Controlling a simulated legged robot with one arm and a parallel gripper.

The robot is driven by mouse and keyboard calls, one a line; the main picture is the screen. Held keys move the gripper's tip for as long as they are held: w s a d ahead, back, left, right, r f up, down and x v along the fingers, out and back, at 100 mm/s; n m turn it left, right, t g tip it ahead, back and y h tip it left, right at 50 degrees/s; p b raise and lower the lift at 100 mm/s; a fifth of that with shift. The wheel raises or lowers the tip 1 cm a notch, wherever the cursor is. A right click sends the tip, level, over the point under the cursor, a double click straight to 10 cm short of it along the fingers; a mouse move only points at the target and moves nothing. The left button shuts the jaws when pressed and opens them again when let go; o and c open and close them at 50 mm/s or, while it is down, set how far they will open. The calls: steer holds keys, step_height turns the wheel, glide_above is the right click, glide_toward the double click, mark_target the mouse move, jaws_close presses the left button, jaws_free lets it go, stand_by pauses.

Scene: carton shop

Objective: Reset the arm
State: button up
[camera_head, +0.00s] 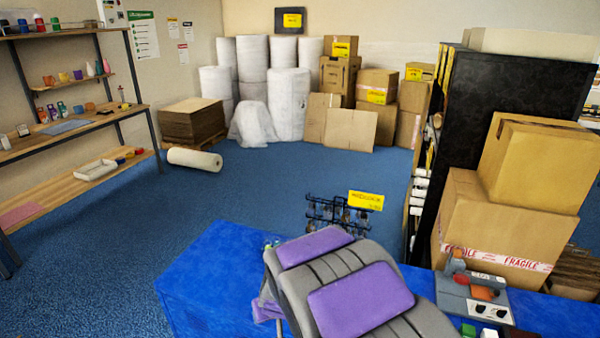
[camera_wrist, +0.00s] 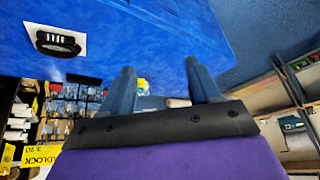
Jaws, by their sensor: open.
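My gripper (camera_wrist: 160,75) shows in the wrist view, with two blue-grey fingers standing apart on a black bar and a purple body. It is open, and I see nothing between the fingers. In the head view my grey arm with purple panels is at the bottom middle, above a blue-covered surface (camera_head: 200,285). The gripper's fingers cannot be made out clearly there.
In the wrist view a black lock-like object (camera_wrist: 58,43) lies on white paper on a blue surface. A grey device (camera_head: 472,292) and cartons (camera_head: 505,225) stand at the right. A black rack (camera_head: 335,212) stands beyond my arm. Blue floor (camera_head: 280,175) is clear behind.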

steer(key=s+d+r+m+g+h, duration=0.1)
steer(key=s+d+r+g, duration=0.1)
steer(key=s+d+r, duration=0.2)
steer(key=s+d+r+m+g, duration=0.2)
steer(key=s+d+r, duration=0.2)
steer(key=s+d, duration=0.6)
steer(key=s+d+r+m+g+h, duration=0.1)
steer(key=s+d+r, duration=0.3)
steer(key=s, duration=1.6)
steer(key=d+g, duration=0.1)
steer(key=d, duration=0.2)
steer(key=shift+s+d+r+g+h, duration=0.2)
steer(key=shift+d+r+g+h, duration=0.1)
steer(key=shift+d+r, duration=0.05)
